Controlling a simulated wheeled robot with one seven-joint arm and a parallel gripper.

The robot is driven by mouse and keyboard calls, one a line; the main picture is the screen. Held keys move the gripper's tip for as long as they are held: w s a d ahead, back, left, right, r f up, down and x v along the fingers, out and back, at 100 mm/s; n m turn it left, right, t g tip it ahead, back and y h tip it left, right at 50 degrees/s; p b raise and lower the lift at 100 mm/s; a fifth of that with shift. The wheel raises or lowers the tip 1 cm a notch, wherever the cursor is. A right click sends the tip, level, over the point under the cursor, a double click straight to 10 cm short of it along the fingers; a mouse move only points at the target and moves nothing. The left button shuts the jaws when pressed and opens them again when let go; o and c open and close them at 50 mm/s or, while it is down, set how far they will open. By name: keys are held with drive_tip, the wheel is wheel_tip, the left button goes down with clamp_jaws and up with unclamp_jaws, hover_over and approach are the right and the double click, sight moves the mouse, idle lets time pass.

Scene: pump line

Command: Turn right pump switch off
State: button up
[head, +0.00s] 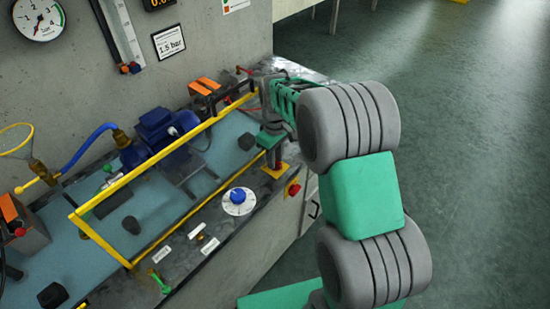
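Two small white label plates lie on the dark front strip of the bench, their text too small to read. A green lever-like part (160,282) lies near the left plate (163,255). A small light part (199,237) lies near the right plate (209,245). I cannot tell which part is the right pump switch or its setting. My gripper (272,150) hangs at the bench's right end, beside the yellow rail, to the right of these parts. My arm partly hides it, and its opening is unclear.
A yellow rail (160,173) frames the blue-green bench top. A blue knob on a white dial (238,208) and a red knob (294,188) lie near my gripper. A blue pump (160,135) stands behind the rail. Open floor (450,100) lies right.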

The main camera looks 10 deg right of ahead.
drive_tip(key=shift+o, duration=0.9)
wheel_tip(320, 180, up, 8)
drive_tip(key=shift+f, duration=0.15)
